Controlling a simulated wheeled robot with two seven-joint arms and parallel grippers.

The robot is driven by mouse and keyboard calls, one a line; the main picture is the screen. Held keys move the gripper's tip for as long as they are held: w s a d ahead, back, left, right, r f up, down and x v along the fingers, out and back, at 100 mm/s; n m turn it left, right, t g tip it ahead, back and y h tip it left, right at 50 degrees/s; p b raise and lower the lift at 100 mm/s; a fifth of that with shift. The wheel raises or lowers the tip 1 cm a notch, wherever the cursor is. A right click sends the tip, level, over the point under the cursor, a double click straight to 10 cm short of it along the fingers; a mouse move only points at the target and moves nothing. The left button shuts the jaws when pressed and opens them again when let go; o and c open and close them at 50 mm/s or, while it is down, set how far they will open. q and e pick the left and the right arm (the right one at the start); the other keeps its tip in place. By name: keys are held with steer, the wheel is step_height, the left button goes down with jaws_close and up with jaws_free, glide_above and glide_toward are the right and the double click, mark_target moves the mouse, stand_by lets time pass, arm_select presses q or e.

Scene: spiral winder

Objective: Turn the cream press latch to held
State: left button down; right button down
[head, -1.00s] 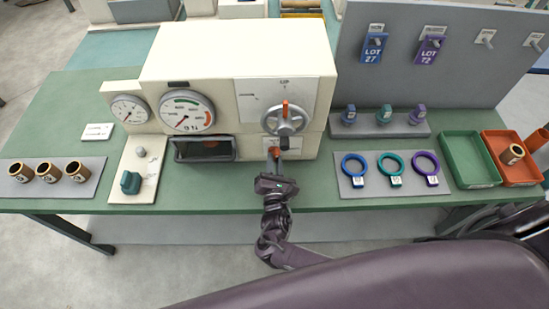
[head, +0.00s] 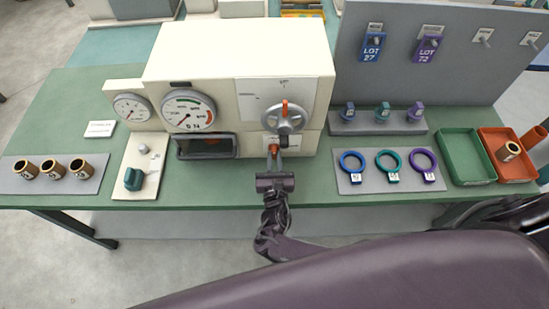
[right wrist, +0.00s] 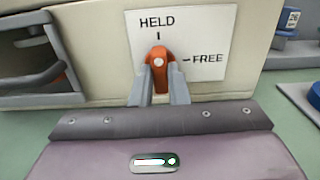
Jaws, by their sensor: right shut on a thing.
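The cream press (head: 235,60) stands at the back of the green bench. Its orange latch (head: 273,149) is low on the front, under the silver handwheel (head: 285,118). In the right wrist view the latch (right wrist: 159,58) stands about upright, its top toward the mark under HELD; FREE is marked to the right on the white label (right wrist: 205,40). My right gripper (head: 274,162) is shut on the latch from the front. Its two fingers (right wrist: 159,92) sit on either side of the latch's lower part. My left gripper is not in view.
A teal knob (head: 133,179) on a cream plate and several brown bushings (head: 53,169) lie left. Coloured rings (head: 388,163), a green tray (head: 448,147) and a red tray (head: 490,136) lie right. A dark window (head: 205,147) is left of the latch.

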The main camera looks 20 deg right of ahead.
steer(key=shift+s+f, duration=0.1)
steer(key=shift+f, duration=0.05)
steer(key=c, duration=1.4)
jaws_free()
steer(key=v, duration=0.7)
steer(key=shift+s+a, duration=0.15)
steer(key=shift+s, duration=0.2)
